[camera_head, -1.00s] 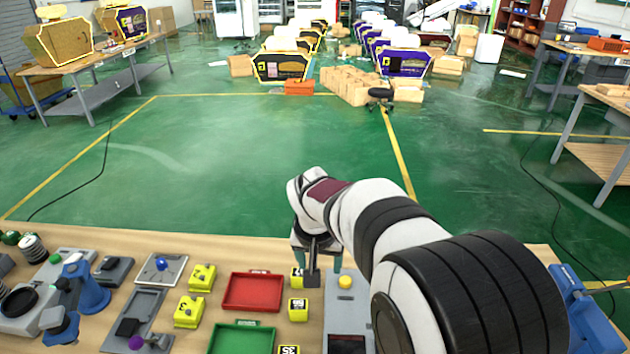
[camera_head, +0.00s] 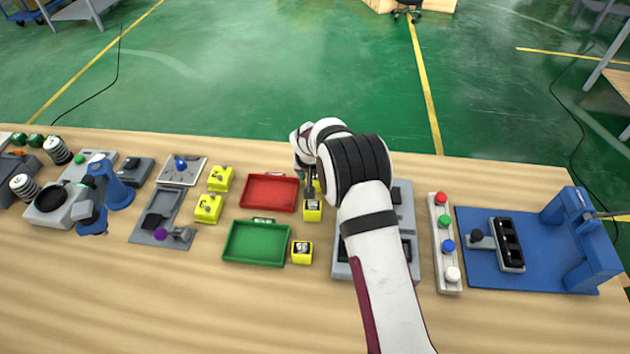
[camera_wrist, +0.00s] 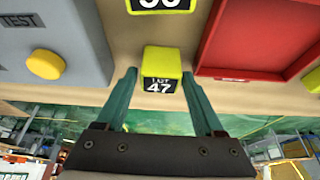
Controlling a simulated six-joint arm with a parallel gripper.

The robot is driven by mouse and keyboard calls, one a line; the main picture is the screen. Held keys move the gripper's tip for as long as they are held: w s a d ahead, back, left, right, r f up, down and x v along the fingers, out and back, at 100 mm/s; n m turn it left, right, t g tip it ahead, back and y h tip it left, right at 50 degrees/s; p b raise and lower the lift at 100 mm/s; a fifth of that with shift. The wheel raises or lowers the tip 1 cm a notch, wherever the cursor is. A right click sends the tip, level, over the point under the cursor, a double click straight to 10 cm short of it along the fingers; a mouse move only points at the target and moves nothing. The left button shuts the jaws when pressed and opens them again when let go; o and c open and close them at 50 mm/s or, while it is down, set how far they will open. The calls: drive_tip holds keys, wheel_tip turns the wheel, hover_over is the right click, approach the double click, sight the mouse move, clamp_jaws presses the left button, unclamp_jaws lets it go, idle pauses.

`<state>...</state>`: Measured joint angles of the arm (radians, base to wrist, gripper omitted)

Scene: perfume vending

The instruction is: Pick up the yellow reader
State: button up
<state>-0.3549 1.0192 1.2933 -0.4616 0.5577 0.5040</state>
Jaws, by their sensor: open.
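My gripper (camera_wrist: 158,74) is open, with its two teal fingers on either side of a small yellow block (camera_wrist: 160,60) labelled LOT 47. I cannot tell whether they touch it. In the head view the gripper (camera_head: 308,190) is partly hidden by my arm, beside the red tray. I cannot tell which yellow item is the reader. A second labelled yellow block (camera_head: 313,212) stands nearer, and a third (camera_head: 301,251) is by the green tray.
A red tray (camera_head: 270,175) and a green tray (camera_head: 228,258) lie left of my arm. A grey TEST box (camera_wrist: 50,25) with a yellow button is close beside the fingers. A button strip (camera_head: 440,282) and a blue fixture (camera_head: 470,272) are right. The table's front is clear.

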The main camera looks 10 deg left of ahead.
clamp_jaws()
idle(0.3)
drive_tip(key=shift+r, duration=0.1)
